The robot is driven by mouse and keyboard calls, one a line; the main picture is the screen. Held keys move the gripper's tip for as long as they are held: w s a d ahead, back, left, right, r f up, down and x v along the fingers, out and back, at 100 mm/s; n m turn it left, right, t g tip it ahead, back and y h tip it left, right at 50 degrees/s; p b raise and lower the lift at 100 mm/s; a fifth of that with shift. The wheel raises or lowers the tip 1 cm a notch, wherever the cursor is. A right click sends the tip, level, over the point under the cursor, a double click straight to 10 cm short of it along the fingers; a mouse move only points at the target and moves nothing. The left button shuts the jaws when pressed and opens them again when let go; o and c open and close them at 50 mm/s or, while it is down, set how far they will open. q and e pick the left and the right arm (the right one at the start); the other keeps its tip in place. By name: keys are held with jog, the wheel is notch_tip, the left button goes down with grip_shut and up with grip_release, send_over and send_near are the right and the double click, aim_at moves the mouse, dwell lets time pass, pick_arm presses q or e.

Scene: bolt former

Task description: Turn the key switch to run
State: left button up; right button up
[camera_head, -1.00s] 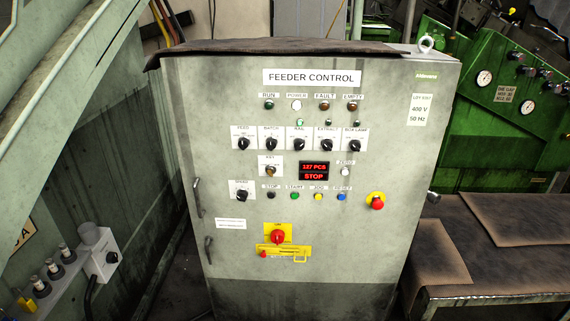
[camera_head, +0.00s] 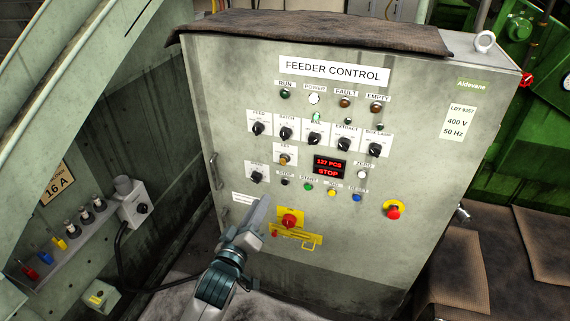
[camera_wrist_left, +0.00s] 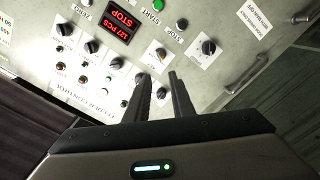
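The key switch (camera_head: 284,160) is a small brass-coloured round switch under a KEY label on the grey feeder control cabinet (camera_head: 400,240), left of the red display (camera_head: 330,167) reading 127 PCS and STOP. The key switch also shows in the left wrist view (camera_wrist_left: 160,54), just beyond the fingertips. My left gripper (camera_head: 262,205) is in front of the panel, below the key switch in the head view. In the left wrist view its two fingers (camera_wrist_left: 159,76) stand apart with nothing between them. My right gripper is not in view.
A speed knob (camera_head: 257,177) and a row of push buttons, including green START (camera_head: 308,186), sit below the key switch. A red rotary handle on a yellow plate (camera_head: 290,221) is close to my left gripper. A red emergency stop (camera_head: 394,211) is at the right.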

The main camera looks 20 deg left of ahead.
pick_arm(q)
jog(key=p, duration=0.5)
send_near(283, 161)
jog(key=w, duration=0.7)
jog(key=shift+w+d+f, duration=0.1)
jog(key=shift+w+f, duration=0.05)
jog(key=shift+w, duration=0.15)
grip_shut()
